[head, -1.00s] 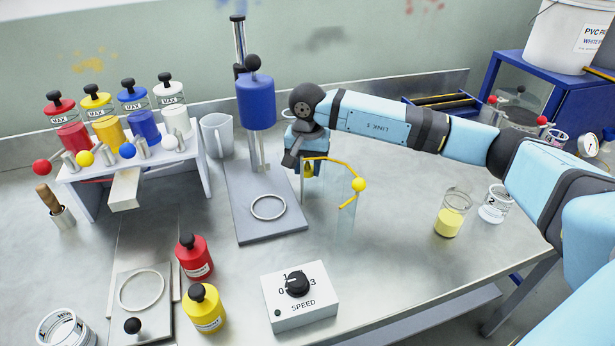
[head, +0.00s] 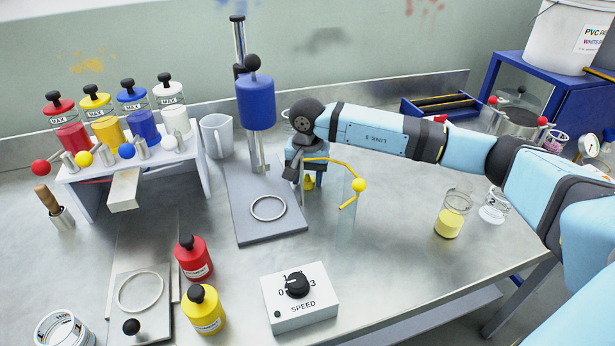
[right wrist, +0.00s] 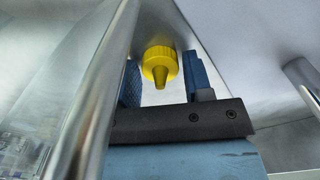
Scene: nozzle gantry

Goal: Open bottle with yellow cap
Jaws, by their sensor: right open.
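A yellow cone-tipped cap (right wrist: 160,62) shows in the right wrist view between the two fingers of my right gripper (right wrist: 165,82), with a gap beside it. The gripper is open. In the head view my right gripper (head: 307,172) is low at the clear-sided stand, partly hidden by its own wrist, with a bit of the yellow cap (head: 309,183) below it. I cannot make out the bottle body under this cap. My left gripper is not in view.
A speed box (head: 300,308) and a yellow bottle with a black cap (head: 205,312) stand in front.

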